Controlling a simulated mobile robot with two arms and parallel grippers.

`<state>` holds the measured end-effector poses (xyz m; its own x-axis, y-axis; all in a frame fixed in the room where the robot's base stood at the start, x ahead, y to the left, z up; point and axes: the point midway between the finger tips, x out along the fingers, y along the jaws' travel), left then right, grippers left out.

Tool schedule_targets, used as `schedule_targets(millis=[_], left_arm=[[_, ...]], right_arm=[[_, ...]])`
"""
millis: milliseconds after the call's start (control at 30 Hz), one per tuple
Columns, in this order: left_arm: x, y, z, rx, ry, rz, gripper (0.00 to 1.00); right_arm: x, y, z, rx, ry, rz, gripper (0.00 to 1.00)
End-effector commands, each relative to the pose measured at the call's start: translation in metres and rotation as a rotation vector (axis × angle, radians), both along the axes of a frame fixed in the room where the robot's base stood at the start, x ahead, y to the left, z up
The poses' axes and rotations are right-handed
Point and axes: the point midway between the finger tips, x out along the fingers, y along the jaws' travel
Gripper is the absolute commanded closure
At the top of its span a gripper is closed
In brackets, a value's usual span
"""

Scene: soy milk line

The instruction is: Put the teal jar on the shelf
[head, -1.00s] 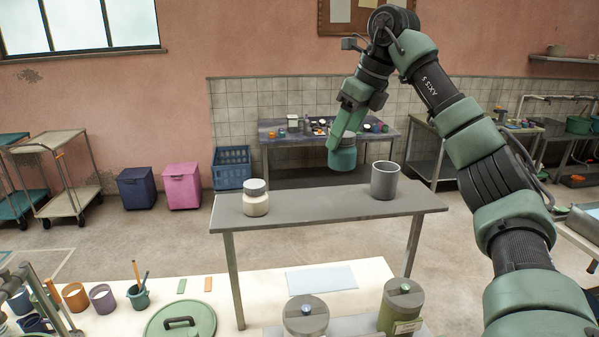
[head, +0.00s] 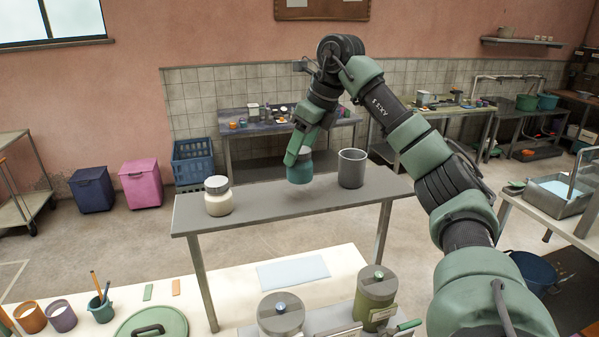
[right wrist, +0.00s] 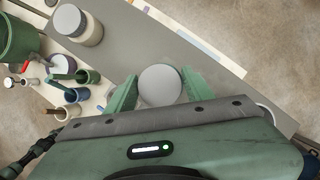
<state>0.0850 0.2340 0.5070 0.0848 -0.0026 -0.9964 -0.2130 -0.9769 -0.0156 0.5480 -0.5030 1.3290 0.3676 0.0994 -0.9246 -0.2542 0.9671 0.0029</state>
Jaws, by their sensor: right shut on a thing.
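The teal jar (head: 300,168) is upright in my right gripper (head: 303,150), over the middle of the long grey shelf (head: 265,203). A soft shadow lies just below it on the shelf; the jar looks slightly above the surface, but contact is hard to judge. In the right wrist view, the jar's round pale grey lid (right wrist: 160,84) sits between the two green fingers of the right gripper (right wrist: 158,88). The shelf (right wrist: 150,40) shows below it there. My left gripper is not in view.
A cream jar with a grey lid (head: 218,197) stands left on the shelf. An open grey cylinder (head: 352,168) stands close to the right of the teal jar. A white counter (head: 225,295) with lidded pots lies in front. Bare shelf lies between the cream and teal jars.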

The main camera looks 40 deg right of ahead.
Motion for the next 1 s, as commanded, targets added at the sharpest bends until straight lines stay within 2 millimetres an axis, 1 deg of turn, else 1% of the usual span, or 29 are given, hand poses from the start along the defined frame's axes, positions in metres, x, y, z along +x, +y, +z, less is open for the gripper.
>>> schedule_targets(millis=[33,167,300,400,833,867,900,933,1000], left_arm=[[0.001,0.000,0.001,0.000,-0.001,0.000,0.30],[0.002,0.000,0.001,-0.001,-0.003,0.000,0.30],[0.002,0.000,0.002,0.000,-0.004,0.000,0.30],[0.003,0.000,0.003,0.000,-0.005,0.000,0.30],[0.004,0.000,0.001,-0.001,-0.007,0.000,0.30],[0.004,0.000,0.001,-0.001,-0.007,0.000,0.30],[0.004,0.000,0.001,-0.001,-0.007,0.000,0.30],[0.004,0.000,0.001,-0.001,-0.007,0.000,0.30],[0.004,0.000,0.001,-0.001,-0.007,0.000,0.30]], right_arm=[[0.000,-0.001,-0.006,-0.001,0.001,-0.001,0.95],[0.000,0.000,-0.015,0.000,0.000,0.000,0.95],[-0.001,-0.001,-0.035,-0.002,0.003,0.000,0.95],[-0.001,0.000,-0.046,0.000,0.001,0.000,0.95],[0.000,0.000,-0.054,0.000,-0.002,0.001,0.95],[0.000,0.000,-0.053,0.000,-0.001,0.001,0.42],[0.000,0.000,-0.053,0.000,-0.001,0.001,0.31],[0.000,0.000,-0.053,0.000,-0.001,0.001,0.26],[0.000,0.000,-0.053,0.000,-0.001,0.001,0.26]])
